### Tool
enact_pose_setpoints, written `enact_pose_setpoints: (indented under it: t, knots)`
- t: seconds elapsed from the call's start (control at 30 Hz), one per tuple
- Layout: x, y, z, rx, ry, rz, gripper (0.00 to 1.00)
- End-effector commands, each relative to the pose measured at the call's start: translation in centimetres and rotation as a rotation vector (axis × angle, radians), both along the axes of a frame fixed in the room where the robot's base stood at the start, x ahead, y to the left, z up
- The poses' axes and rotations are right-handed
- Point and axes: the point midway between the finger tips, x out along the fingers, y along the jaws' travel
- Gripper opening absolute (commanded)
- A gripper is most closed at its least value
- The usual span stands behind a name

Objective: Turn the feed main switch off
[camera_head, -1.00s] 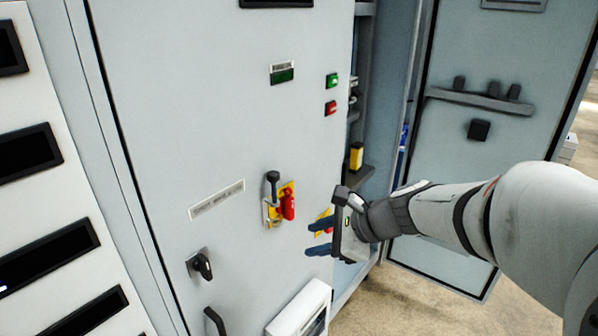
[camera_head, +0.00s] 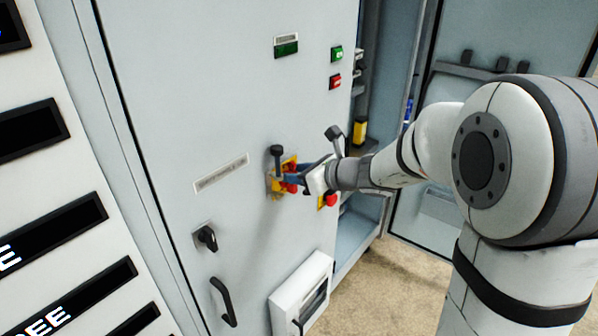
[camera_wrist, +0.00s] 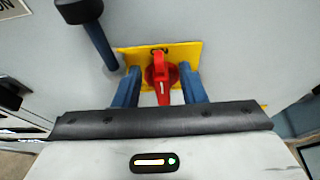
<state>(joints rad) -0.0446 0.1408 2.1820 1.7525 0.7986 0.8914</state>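The feed main switch is a red rotary handle (camera_wrist: 162,80) on a yellow plate (camera_wrist: 133,56), on the grey cabinet door. In the wrist view the handle points roughly up and down. My gripper (camera_wrist: 160,90) is open, with one blue finger on each side of the red handle. Small gaps show beside the handle, and I cannot tell whether either finger touches it. In the head view my gripper (camera_head: 295,176) is at the switch and covers most of the red handle; part of the yellow plate (camera_head: 290,161) shows.
A black-knobbed lever (camera_head: 278,163) stands out beside the switch, close to my gripper's left. A red button (camera_head: 331,200) is just right and below. A black door handle (camera_head: 222,300) and white box (camera_head: 300,288) are lower. An open cabinet door (camera_head: 490,60) stands at right.

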Motion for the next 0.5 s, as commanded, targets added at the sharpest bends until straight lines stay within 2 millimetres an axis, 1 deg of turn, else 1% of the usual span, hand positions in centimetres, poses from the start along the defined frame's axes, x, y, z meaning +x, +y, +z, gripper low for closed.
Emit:
enact_pose_setpoints:
  t: [0.27, 0.5]
  knots:
    - [0.12, 0.09, -0.08, -0.001, -0.001, -0.001, 0.37]
    - [0.12, 0.06, -0.08, -0.002, 0.000, -0.001, 0.18]
